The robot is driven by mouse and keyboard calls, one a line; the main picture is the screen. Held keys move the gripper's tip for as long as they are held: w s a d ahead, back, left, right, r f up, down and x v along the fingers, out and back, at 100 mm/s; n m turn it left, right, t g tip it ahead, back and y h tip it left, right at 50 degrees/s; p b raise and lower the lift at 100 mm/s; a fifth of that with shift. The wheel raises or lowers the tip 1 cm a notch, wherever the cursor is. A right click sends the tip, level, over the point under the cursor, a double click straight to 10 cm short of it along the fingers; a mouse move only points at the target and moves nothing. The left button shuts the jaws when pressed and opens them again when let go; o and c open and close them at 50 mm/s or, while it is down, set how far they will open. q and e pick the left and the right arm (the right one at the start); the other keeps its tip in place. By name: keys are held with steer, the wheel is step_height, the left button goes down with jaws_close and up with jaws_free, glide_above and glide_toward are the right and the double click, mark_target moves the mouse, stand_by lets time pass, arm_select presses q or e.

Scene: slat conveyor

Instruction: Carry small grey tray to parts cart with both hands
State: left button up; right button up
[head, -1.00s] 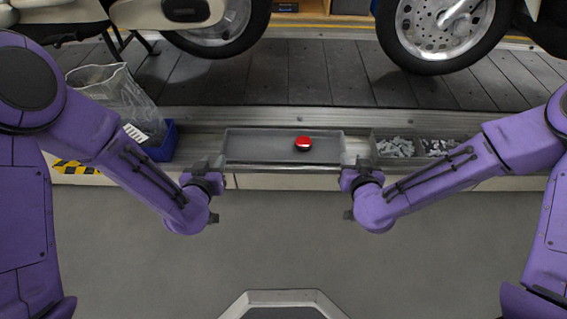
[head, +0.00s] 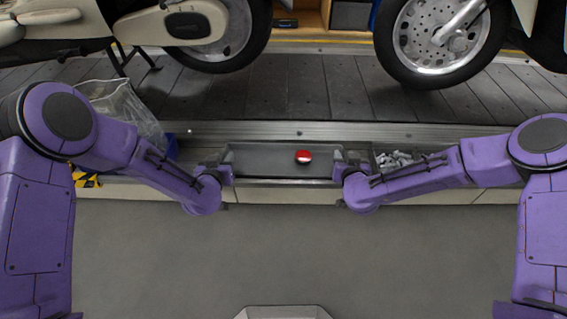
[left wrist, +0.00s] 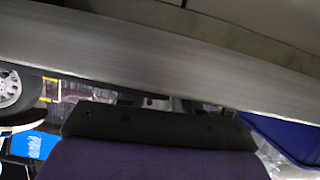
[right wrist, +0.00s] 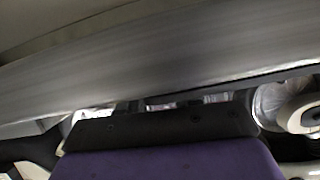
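The small grey tray (head: 265,160) is a shallow, long tray on the ledge in front of the conveyor, in the middle of the head view. A red round button-like piece (head: 303,157) lies in it, right of its middle. My left gripper (head: 224,172) is at the tray's left end and my right gripper (head: 341,170) is at its right end. In both wrist views a broad grey metal strip crosses close in front and hides the fingertips, so I cannot tell whether either gripper touches or holds the tray. I see no parts cart.
A bin of metal parts (head: 394,160) stands right of the tray, partly behind my right arm. A clear plastic bag (head: 122,108) in a blue bin is at the left. The slat conveyor (head: 300,98) with motorcycles lies behind. The floor (head: 290,245) in front is clear.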

arm_select(q)
steer(key=shift+w, duration=0.2)
arm_select(e)
steer(key=shift+w+f, duration=0.1)
steer(key=shift+w, duration=0.05)
arm_select(q)
steer(key=shift+c, duration=0.3)
arm_select(e)
steer(key=shift+c, duration=0.3)
arm_select(q)
jaws_close()
arm_select(e)
jaws_close()
